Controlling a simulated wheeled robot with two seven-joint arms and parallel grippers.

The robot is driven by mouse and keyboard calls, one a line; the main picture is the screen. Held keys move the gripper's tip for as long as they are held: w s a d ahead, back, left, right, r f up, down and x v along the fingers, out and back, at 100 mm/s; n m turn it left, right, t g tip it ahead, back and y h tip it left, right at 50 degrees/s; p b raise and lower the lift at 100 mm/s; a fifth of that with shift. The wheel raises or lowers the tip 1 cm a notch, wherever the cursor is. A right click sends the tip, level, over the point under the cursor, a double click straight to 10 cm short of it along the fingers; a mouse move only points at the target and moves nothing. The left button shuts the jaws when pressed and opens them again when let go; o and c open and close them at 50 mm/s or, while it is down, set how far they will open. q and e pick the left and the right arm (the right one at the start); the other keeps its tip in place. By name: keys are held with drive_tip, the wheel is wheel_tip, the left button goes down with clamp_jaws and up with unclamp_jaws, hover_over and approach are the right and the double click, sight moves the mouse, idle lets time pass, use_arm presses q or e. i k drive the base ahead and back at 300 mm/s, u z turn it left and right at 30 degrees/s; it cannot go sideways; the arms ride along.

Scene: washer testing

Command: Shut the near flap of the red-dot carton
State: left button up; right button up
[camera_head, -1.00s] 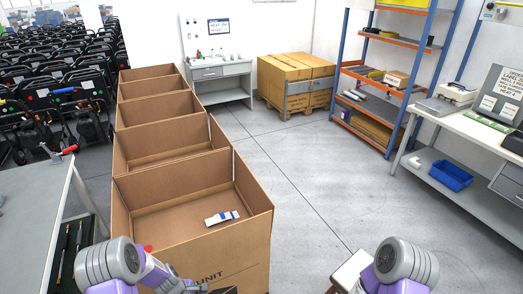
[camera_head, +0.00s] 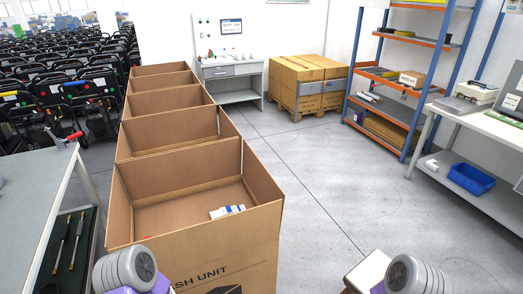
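The nearest open brown carton (camera_head: 215,240) stands at the front of a row, its top open. A small red spot (camera_head: 147,238) shows at its near left rim, so I take it for the red-dot carton. Its front face bears the print "SH UNIT". A white and blue packet (camera_head: 227,211) lies inside. I cannot make out a separate near flap standing up; the near left edge is partly behind my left arm. My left arm shows at the bottom left and my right arm at the bottom right. Neither gripper's fingers are in the frame.
Several more open cartons (camera_head: 168,97) stand in a line behind. A grey table (camera_head: 30,195) is close on the left. The floor right of the cartons is clear up to the bench (camera_head: 485,130) and shelf rack (camera_head: 395,105).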

sight(265, 188)
drive_tip(key=z, duration=1.45)
drive_tip(key=i, duration=1.1)
drive_tip(key=u, duration=2)
